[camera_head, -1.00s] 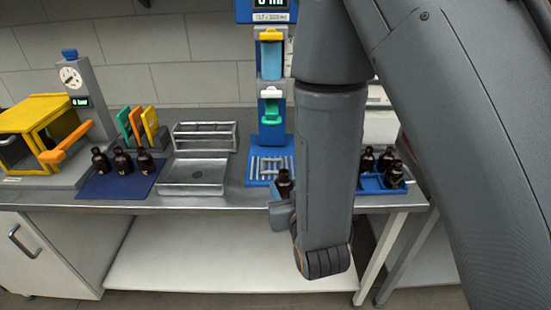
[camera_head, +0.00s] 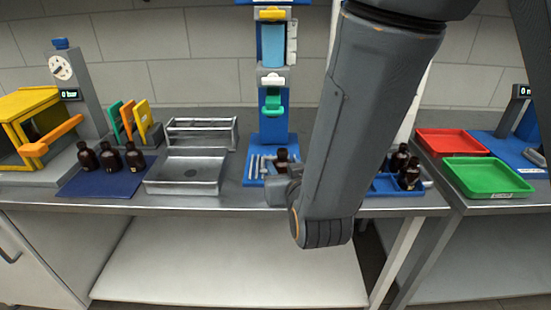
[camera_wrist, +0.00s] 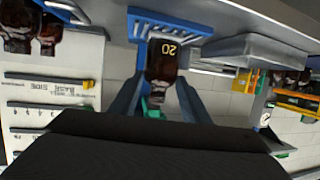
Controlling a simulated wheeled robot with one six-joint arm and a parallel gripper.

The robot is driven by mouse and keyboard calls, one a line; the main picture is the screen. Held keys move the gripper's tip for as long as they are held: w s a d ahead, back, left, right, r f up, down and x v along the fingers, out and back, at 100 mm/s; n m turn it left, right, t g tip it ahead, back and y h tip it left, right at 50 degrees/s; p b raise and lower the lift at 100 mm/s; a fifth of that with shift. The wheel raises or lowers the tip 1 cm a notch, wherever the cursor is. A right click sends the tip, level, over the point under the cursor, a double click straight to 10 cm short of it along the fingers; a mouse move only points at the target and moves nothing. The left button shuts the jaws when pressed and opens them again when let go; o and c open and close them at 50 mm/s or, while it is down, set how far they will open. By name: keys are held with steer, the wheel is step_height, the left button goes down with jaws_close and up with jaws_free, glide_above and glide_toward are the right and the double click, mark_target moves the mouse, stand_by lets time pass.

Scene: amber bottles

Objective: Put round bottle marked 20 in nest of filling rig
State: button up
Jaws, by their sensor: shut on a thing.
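The round bottle marked 20 (camera_wrist: 167,62) is amber, with the yellow number facing the wrist camera. My gripper (camera_wrist: 160,88) is shut on it, one finger on each side. In the head view the bottle (camera_head: 282,157) shows just above my gripper (camera_head: 284,178), in front of the filling rig (camera_head: 272,128). The rig is a blue column with a green part and a blue slatted base (camera_head: 254,172). The bottle appears at the slatted base, which also shows in the wrist view (camera_wrist: 166,24). I cannot tell whether it touches the base. My arm hides part of the scene to the right.
Several amber bottles stand in a blue tray (camera_head: 388,190) right of my arm. More stand on a dark blue mat (camera_head: 75,188) at left. A metal sink-like tray (camera_head: 187,188) lies left of the rig. Red (camera_head: 452,140) and green (camera_head: 487,177) trays are at far right.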

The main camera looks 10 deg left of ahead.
steer(key=shift+w+a+f+b, duration=0.1)
steer(key=shift+w+b, duration=0.05)
steer(key=shift+b, duration=0.15)
steer(key=shift+r+p+x, duration=0.15)
steer(key=shift+p+x, duration=1.3)
steer(key=shift+x, duration=1.8)
steer(key=shift+r+p+x, duration=0.1)
steer(key=shift+p+x, duration=1.35)
steer(key=shift+x, duration=1.85)
steer(key=shift+w+f, duration=0.1)
steer(key=shift+f, duration=0.05)
steer(key=o, duration=1.1)
